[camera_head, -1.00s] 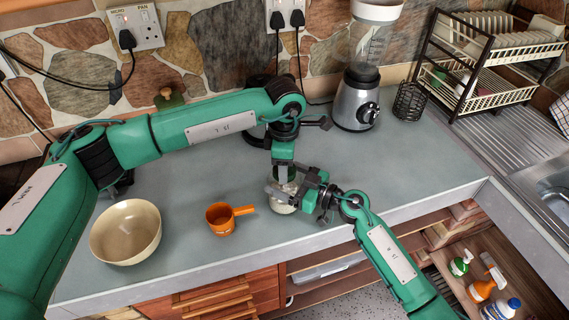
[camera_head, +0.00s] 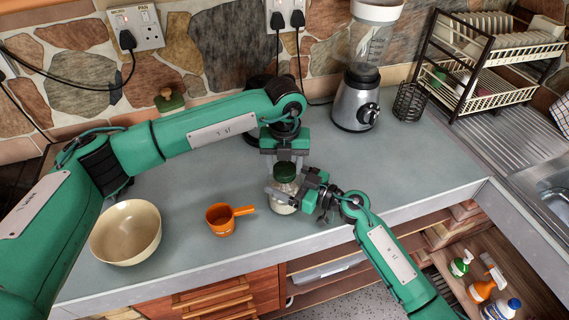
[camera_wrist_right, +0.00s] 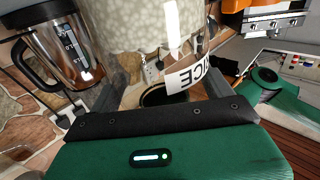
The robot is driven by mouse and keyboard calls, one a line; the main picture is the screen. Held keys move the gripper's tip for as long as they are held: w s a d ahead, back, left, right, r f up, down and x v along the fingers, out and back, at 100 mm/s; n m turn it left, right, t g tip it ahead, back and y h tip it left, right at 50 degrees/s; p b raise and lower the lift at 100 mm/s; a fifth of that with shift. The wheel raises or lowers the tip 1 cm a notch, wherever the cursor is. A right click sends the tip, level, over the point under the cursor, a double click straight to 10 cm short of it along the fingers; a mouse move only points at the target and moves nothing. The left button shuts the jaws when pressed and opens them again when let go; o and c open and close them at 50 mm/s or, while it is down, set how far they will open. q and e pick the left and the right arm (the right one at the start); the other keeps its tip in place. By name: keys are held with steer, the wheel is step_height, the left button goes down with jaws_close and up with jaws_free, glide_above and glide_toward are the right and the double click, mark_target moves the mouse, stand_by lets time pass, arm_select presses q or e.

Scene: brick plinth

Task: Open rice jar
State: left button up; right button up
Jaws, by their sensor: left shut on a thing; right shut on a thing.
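In the right wrist view the jar (camera_wrist_right: 140,22) is full of pale grains and carries a white label ending in "ICE". My left gripper (camera_head: 285,168) comes down from above with its fingers on either side of the lid, shut on it. My right gripper (camera_head: 296,193) is shut on the jar's body from the right and partly hides it. I cannot tell whether the lid is loose.
A cream bowl (camera_head: 126,232) and an orange measuring cup (camera_head: 221,218) stand on the counter (camera_head: 400,165) to the left. A blender (camera_head: 357,100), a wire holder (camera_head: 409,101) and a dish rack (camera_head: 505,85) are behind to the right. The counter right of the jar is clear.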

mark_target(284, 168)
arm_select(q)
steer(key=n, duration=0.6)
steer(key=shift+n, duration=0.4)
steer(key=n, duration=0.6)
steer(key=shift+r, duration=0.1)
steer(key=shift+r, duration=0.2)
steer(key=shift+r, duration=0.9)
steer(key=shift+r, duration=2)
arm_select(e)
steer(key=o, duration=1.8)
